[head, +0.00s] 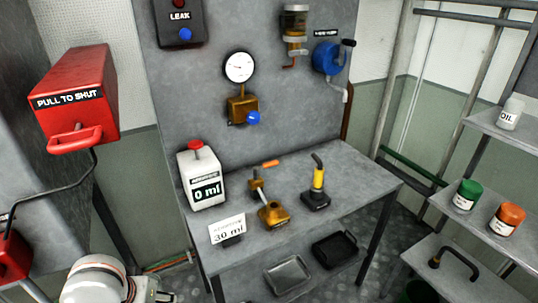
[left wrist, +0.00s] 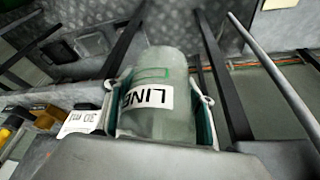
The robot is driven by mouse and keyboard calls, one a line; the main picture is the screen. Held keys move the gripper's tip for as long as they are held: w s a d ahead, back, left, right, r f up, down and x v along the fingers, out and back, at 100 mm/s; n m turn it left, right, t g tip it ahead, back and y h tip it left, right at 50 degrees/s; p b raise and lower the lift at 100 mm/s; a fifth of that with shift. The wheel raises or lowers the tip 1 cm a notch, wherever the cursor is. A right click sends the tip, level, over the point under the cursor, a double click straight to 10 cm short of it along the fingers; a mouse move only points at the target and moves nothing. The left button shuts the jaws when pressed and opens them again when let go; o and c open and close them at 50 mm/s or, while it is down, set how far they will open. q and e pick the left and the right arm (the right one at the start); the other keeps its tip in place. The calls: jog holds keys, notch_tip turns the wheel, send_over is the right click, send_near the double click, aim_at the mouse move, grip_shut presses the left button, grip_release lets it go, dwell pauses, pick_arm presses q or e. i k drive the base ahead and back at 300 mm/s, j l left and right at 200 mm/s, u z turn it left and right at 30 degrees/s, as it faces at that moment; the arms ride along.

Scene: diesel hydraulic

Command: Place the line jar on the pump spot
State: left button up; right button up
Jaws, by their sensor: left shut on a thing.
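The line jar (left wrist: 158,115) is a pale grey-green translucent jar with a white LINE label. It fills the middle of the left wrist view. My left gripper (left wrist: 158,98) is shut on it, with a finger on each side. In the head view only a rounded white part of my left arm shows at the bottom left; the jar cannot be made out there. A hand pump (head: 318,188) with a yellow and black lever stands on the grey bench (head: 350,165). No marked pump spot can be made out. My right gripper is not in view.
On the bench stand a white jug (head: 203,178) reading 0 ml, a 30 ml card (head: 227,230) and a brass valve (head: 273,214). Trays (head: 287,275) lie below. A red box (head: 75,95) juts out left. Shelves right hold an OIL jar (head: 511,113) and others.

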aim_at(335, 161)
jog(key=i+l+z, duration=0.25)
jog(key=z, duration=0.25)
jog(key=i+l+z, duration=0.25)
jog(key=z, duration=0.2)
jog(key=i+z, duration=0.5)
jog(key=k+l, duration=0.05)
jog(key=k, duration=0.05)
